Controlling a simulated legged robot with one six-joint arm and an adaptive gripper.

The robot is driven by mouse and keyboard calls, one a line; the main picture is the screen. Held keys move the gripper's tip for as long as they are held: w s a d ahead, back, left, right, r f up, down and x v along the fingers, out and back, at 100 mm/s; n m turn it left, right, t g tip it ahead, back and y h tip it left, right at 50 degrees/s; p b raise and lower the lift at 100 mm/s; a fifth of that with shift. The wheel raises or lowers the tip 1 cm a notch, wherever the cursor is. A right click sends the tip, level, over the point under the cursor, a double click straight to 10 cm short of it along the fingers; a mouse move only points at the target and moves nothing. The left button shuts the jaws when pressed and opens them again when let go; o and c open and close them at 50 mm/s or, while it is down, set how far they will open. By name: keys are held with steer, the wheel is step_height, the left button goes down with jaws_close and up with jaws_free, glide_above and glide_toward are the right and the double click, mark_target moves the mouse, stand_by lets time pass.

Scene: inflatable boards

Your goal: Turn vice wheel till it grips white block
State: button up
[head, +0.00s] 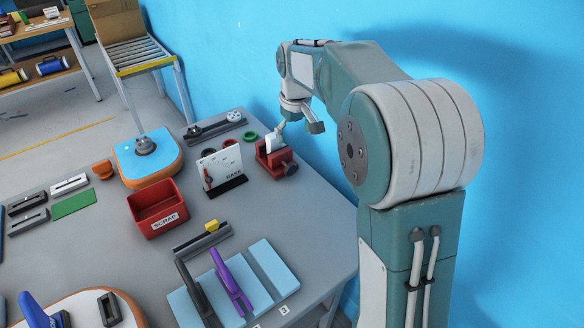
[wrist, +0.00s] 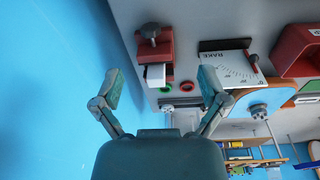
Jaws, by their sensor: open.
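The red vice (head: 278,161) stands near the back right edge of the grey bench, by the blue wall. Its dark wheel (head: 291,169) is on the near right end; in the wrist view the wheel (wrist: 150,32) is at the top. The white block (head: 272,143) sits upright at the vice's far end; it shows as a white face in the wrist view (wrist: 156,73). I cannot tell whether the jaws touch it. My gripper (head: 299,127) is open and empty above the vice's far side, apart from the wheel. Its spread fingers (wrist: 160,84) frame the block in the wrist view.
The white RAKE gauge board (head: 221,167) stands just left of the vice. A green ring (head: 250,136) lies behind it. A red SCRAP bin (head: 158,208) is further left. The blue wall (wrist: 60,90) is close on the arm's side. Bare bench lies in front of the vice.

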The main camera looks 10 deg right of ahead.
steer(key=n+g, duration=0.1)
glide_above(291, 166)
step_height(291, 166, down, 8)
steer(key=shift+w+f, duration=0.1)
steer(key=shift+w, duration=0.05)
step_height(291, 166, down, 11)
steer(key=shift+r, duration=0.1)
steer(key=c, duration=1.1)
